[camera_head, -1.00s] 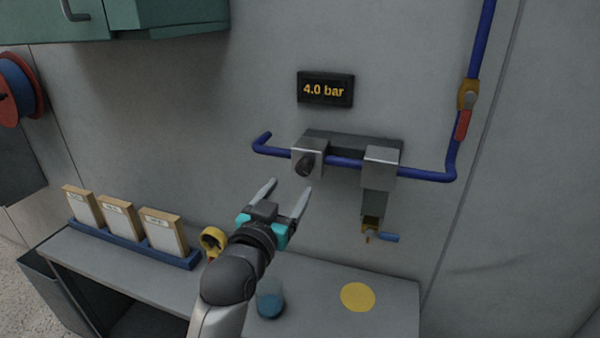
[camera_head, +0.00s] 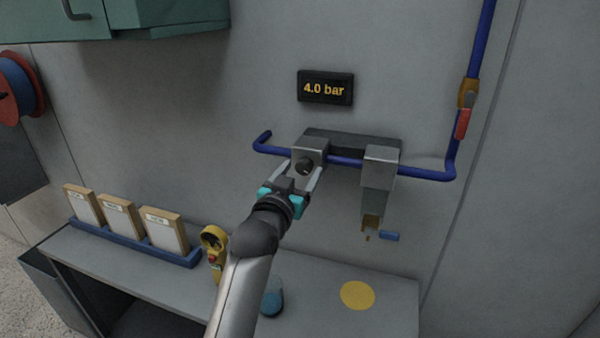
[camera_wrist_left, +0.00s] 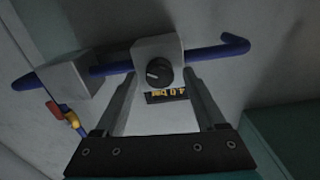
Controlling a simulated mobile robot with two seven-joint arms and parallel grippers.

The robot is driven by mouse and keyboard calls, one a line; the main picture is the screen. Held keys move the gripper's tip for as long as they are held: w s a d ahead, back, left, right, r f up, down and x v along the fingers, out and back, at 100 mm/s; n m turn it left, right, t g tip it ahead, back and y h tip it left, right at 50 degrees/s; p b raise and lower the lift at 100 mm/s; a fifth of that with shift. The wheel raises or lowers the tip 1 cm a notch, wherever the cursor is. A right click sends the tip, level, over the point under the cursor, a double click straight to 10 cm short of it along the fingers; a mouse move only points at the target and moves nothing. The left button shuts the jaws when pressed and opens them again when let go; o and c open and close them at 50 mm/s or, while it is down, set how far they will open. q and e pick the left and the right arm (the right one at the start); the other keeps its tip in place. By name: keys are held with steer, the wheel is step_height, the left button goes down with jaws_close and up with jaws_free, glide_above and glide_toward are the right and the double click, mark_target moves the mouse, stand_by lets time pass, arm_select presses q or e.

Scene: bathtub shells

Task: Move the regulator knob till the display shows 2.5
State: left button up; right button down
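The regulator knob (camera_head: 306,166) is a round black knob on a grey block on the wall; in the left wrist view the knob (camera_wrist_left: 159,72) shows a light mark on its face. The display (camera_head: 325,89) above it reads 4.0 bar; it also shows upside down in the left wrist view (camera_wrist_left: 167,95). My left gripper (camera_head: 299,174) is open, its fingers reaching up on either side of the knob. In the left wrist view the fingers (camera_wrist_left: 160,80) stand apart with the knob between them; I cannot tell whether they touch it. My right gripper is not in view.
A blue pipe (camera_head: 425,176) runs through the blocks to a valve with a red handle (camera_head: 463,124). A second grey block (camera_head: 380,168) hangs right of the knob. Below, the bench holds a yellow device (camera_head: 213,243), a blue-bottomed cup (camera_head: 272,300) and a yellow disc (camera_head: 357,295).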

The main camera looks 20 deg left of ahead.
arm_select(q)
jaws_close()
stand_by(0.3)
steer(key=n+p, duration=0.3)
steer(key=shift+r, duration=0.15)
steer(key=shift+n+p, duration=1.35)
steer(key=shift+n, duration=1.05)
steer(key=shift+o, duration=0.4)
jaws_free()
